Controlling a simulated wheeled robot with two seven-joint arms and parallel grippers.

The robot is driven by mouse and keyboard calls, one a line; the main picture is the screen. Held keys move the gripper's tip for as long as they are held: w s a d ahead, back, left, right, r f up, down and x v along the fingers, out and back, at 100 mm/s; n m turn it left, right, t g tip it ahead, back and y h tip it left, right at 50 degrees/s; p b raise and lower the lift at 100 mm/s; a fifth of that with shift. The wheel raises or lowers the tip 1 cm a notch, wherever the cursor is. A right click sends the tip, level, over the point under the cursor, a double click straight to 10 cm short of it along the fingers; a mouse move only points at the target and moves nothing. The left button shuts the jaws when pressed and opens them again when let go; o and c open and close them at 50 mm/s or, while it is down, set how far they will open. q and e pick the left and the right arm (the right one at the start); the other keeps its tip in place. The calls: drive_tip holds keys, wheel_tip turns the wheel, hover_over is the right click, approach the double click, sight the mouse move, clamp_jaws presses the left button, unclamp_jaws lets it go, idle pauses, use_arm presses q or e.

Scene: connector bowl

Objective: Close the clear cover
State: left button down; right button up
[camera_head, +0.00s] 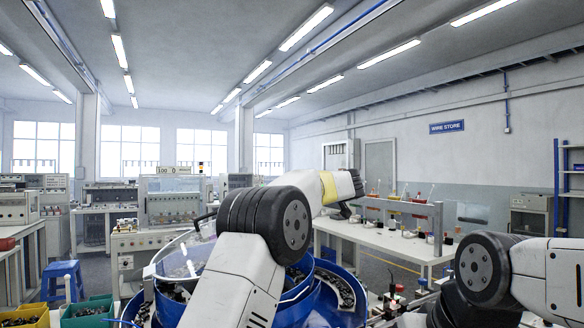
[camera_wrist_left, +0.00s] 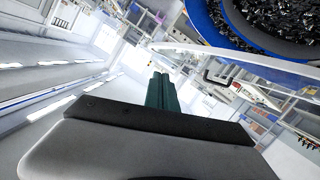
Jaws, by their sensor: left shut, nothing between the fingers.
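The clear cover (camera_head: 180,262) shows as a see-through sheet with a pale rim over the left part of the blue bowl (camera_head: 300,312) in the head view. It looks tilted; my left arm hides much of it, so how far open it stands cannot be told. In the left wrist view, its pale edge (camera_wrist_left: 250,58) crosses beside the blue bowl (camera_wrist_left: 208,22), which is full of small dark connectors. A black handle (camera_wrist_left: 213,78) shows near that edge. My left gripper (camera_wrist_left: 160,82) has its green fingers together, empty and apart from the cover. My right gripper is out of view.
Green (camera_head: 88,314) and yellow (camera_head: 25,318) bins of parts stand at the lower left, near a blue stool (camera_head: 62,280). A white bench (camera_head: 385,238) with bottles lies behind the bowl. My right arm is at the lower right.

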use_arm(q)
drive_tip(key=w+d+f+m, duration=0.2)
drive_tip(key=d+f, duration=0.1)
drive_tip(key=f, duration=1)
drive_tip(key=shift+g+y, duration=0.3)
drive_tip(key=shift+y, duration=0.1)
